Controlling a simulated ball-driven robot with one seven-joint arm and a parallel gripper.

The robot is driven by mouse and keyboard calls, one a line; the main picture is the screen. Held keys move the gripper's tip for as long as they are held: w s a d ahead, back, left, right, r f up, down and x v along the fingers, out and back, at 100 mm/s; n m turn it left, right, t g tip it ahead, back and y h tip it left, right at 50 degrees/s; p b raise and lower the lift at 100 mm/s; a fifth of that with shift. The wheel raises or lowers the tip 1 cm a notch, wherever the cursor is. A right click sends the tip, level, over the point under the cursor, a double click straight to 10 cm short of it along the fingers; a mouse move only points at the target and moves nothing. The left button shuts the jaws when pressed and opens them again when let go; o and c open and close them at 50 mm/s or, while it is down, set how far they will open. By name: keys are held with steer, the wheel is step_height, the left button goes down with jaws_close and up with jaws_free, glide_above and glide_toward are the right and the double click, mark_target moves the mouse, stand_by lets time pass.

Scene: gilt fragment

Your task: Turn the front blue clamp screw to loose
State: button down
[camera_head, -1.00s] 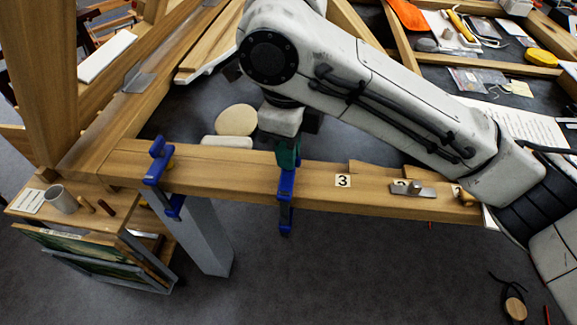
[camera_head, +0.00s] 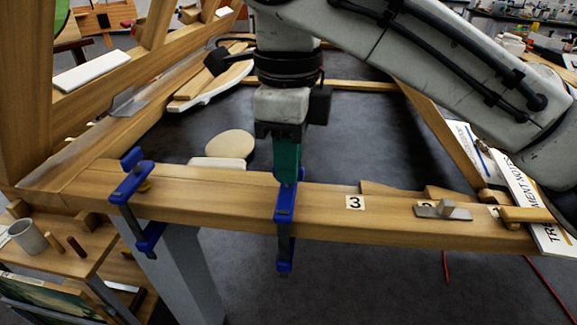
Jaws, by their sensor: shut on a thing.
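A blue clamp (camera_head: 285,207) grips the wooden beam (camera_head: 225,208) near its middle, with its lower blue end (camera_head: 284,262) hanging below the beam. My gripper (camera_head: 287,180) points down with teal fingers, shut at the top of this clamp. The fingers and the gripper body hide the clamp's upper end, so how far its screw is turned cannot be told. A second blue clamp (camera_head: 130,180) stands on the same beam to the left, with a small yellow part beside it; nothing of mine touches it.
A cream round piece (camera_head: 229,145) is behind the beam. A shelf with a grey cup (camera_head: 27,237) is at lower left. Open dark floor lies in front.

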steer(key=shift+r, duration=0.1)
steer(key=c, duration=1.2)
jaws_free()
step_height(320, 180, up, 11)
steer(key=p, duration=0.9)
steer(key=shift+p, duration=0.3)
steer(key=shift+o, duration=0.3)
steer(key=shift+f, duration=0.2)
